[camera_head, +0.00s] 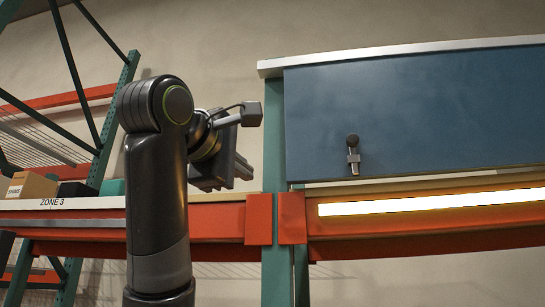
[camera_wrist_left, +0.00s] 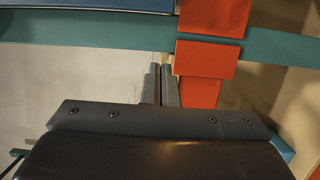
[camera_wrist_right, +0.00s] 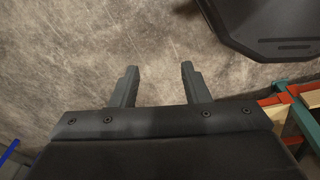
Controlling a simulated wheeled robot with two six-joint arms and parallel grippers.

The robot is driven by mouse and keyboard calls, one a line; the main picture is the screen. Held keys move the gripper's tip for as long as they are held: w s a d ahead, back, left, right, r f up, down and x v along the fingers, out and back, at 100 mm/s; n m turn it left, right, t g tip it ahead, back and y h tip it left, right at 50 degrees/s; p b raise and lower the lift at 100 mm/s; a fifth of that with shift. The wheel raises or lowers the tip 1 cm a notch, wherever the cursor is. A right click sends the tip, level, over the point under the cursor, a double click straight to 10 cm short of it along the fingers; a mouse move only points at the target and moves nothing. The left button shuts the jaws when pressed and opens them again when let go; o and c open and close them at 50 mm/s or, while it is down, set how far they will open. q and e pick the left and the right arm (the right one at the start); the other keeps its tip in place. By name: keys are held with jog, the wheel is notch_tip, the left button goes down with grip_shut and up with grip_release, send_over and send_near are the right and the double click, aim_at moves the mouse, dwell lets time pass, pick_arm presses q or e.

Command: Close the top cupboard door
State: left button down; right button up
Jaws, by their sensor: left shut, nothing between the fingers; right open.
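The top cupboard door (camera_head: 420,110) is a flat blue panel at the upper right of the head view, under a pale top board (camera_head: 400,53). A knobbed metal handle (camera_head: 353,155) stands near its lower left. Whether the door is fully flush is hard to tell. My left gripper (camera_head: 240,168) is left of the door, apart from the handle, its fingertips hard to make out there. In the left wrist view (camera_wrist_left: 162,85) its fingers are together and empty. My right gripper (camera_wrist_right: 158,70) is open and empty over a grey floor, and does not show in the head view.
Left stands a rack shelf with a cardboard box (camera_head: 30,186). Bare wall shows behind.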

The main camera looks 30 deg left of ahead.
pick_arm(q)
jog(key=w+d+p, duration=0.1)
jog(key=w+p, duration=0.1)
jog(key=w+d+p, duration=0.1)
jog(key=w+d, duration=0.1)
jog(key=shift+w+d+p, duration=0.15)
jog(key=shift+d+p, duration=0.1)
jog(key=shift+p, duration=0.15)
jog(key=shift+d, duration=0.25)
pick_arm(e)
jog(key=r, duration=0.1)
jog(key=s+r, duration=0.1)
jog(key=r, duration=0.2)
jog(key=shift+s+a+r, duration=0.15)
jog(key=shift+a+r, duration=0.1)
jog(key=shift+r, duration=0.05)
pick_arm(q)
jog(key=shift+a, duration=0.2)
